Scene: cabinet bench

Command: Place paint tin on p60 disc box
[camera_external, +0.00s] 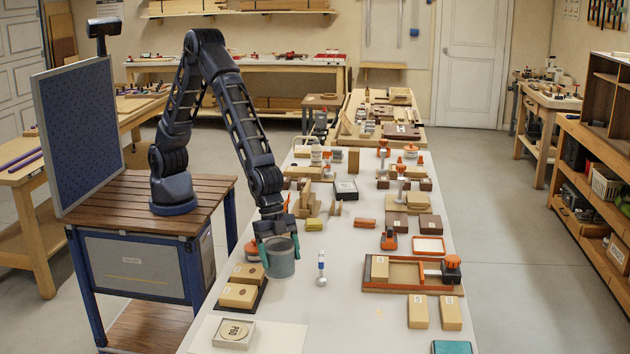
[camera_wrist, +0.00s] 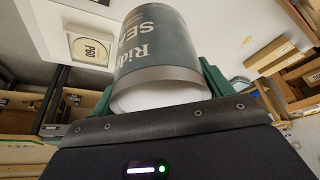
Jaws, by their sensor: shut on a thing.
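The paint tin (camera_external: 282,260) is a grey-green cylinder. It hangs between the green fingers of my gripper (camera_external: 279,243) near the left edge of the bench and looks raised above the top. In the wrist view the tin (camera_wrist: 157,45) shows its "SEA…" lettering and a pale metal rim, with a green finger of my gripper (camera_wrist: 158,92) on either side. The P60 disc box (camera_external: 234,333) is a small square box with a round cream label. It lies at the near left end of the bench, nearer the camera than the tin, and also shows in the wrist view (camera_wrist: 90,60).
Two tan blocks on a dark tray (camera_external: 260,297) lie between the tin and the P60 box. A small blue-topped tool (camera_external: 321,268) stands right of the tin. A wooden frame with an orange clamp (camera_external: 410,288) is further right.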

